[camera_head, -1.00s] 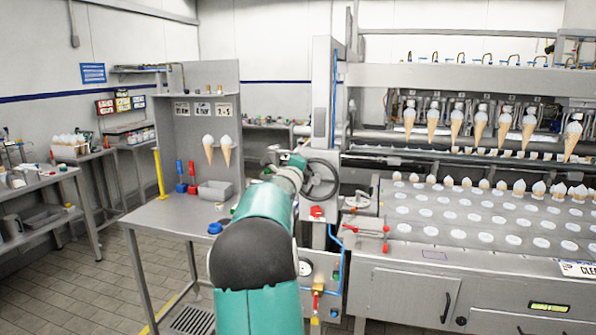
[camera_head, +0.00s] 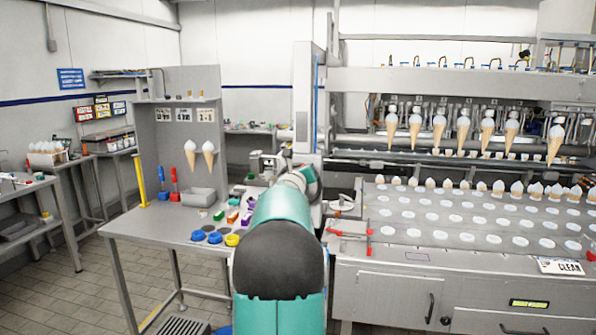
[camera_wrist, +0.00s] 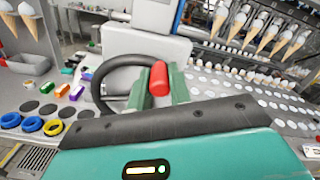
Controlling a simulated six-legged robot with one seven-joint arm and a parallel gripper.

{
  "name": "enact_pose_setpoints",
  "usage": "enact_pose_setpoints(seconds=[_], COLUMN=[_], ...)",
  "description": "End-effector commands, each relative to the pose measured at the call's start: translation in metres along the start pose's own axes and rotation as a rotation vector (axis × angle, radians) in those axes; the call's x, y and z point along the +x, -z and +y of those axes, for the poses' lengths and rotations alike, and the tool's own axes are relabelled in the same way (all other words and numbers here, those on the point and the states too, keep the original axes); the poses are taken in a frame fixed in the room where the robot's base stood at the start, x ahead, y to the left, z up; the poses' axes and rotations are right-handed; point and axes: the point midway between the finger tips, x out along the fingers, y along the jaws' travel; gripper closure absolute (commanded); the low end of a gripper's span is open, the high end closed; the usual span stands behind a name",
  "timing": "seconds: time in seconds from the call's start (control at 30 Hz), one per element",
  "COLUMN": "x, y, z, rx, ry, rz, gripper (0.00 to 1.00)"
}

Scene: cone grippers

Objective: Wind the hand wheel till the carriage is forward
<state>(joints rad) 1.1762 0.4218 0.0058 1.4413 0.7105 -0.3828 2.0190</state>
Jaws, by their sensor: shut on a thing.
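The hand wheel (camera_wrist: 100,88) has a black rim and stands in front of a pale housing in the wrist view. Its red handle (camera_wrist: 159,76) sits at the right side of the wheel. My gripper (camera_wrist: 158,86) is shut on this handle, with a green finger on each side of it. In the head view my arm hides the wheel and the fingers. A row of white-topped cones (camera_head: 463,126) hangs from the grippers of the machine. I cannot tell from these frames which part is the carriage.
The machine's grey deck (camera_head: 455,207) with white round spots lies at right. A steel table (camera_head: 165,220) at left carries blue and yellow rings (camera_head: 215,238), small coloured blocks and a grey bin (camera_head: 197,196). A red-ended fixture (camera_head: 350,236) sticks out at the deck's front left.

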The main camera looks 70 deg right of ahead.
Motion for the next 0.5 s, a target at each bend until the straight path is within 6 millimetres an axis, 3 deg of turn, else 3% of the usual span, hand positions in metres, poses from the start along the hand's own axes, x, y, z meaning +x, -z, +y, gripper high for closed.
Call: enact_pose_setpoints(seconds=[0.03,0.5], x=[0.0005,0.0007], y=[0.0008,0.0073], z=[-0.0096,-0.0127], rx=[0.023,0.113], ry=[0.015,0.013], rz=[-0.002,0.001], gripper=[1.0,1.0])
